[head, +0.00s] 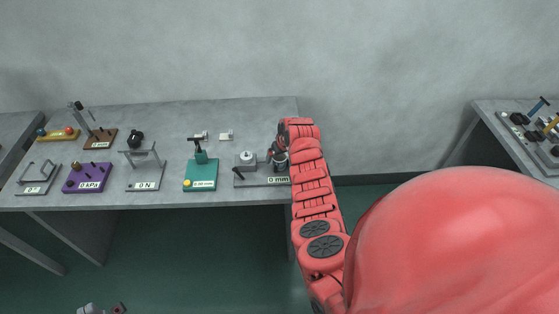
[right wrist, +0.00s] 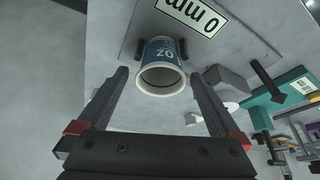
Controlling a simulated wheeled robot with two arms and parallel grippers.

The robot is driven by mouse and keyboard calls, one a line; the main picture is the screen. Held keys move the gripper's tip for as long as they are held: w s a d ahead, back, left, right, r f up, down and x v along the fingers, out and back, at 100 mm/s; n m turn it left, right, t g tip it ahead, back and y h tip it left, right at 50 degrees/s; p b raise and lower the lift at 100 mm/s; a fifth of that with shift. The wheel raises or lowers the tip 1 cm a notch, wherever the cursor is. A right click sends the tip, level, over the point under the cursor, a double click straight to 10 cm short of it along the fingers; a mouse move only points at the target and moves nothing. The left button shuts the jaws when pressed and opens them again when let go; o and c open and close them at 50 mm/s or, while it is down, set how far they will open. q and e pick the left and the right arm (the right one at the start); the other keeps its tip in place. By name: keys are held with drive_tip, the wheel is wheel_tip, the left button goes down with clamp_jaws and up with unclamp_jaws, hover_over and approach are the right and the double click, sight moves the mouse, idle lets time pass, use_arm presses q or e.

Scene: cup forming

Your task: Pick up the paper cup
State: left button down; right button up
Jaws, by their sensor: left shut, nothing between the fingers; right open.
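The paper cup (right wrist: 161,50), blue with a white rim and white lettering, stands on a grey base plate in the right wrist view. Its open mouth faces the camera. My right gripper (right wrist: 159,76) is open, with one finger to each side of the cup's mouth and gaps between. Whether the fingertips reach past the rim is hard to tell. In the head view my right gripper (head: 277,156) is at the right end of the bench, and it and the red arm partly hide that spot. My left gripper (head: 102,309) shows only in part at the bottom left, shut and far from the cup.
The "0 mm" plate (head: 263,181) carries a grey block (head: 246,158) and a dark lever beside the cup. A green stand (head: 200,175), a grey frame (head: 143,178) and a purple block (head: 87,178) are further left on the bench (head: 240,112). Another bench (head: 500,110) is at right.

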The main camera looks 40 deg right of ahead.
drive_tip(key=shift+w+f, duration=0.15)
drive_tip(key=shift+f, duration=0.15)
drive_tip(key=shift+c, duration=0.3)
drive_tip(key=c, duration=1.3)
drive_tip(key=shift+r, duration=0.15)
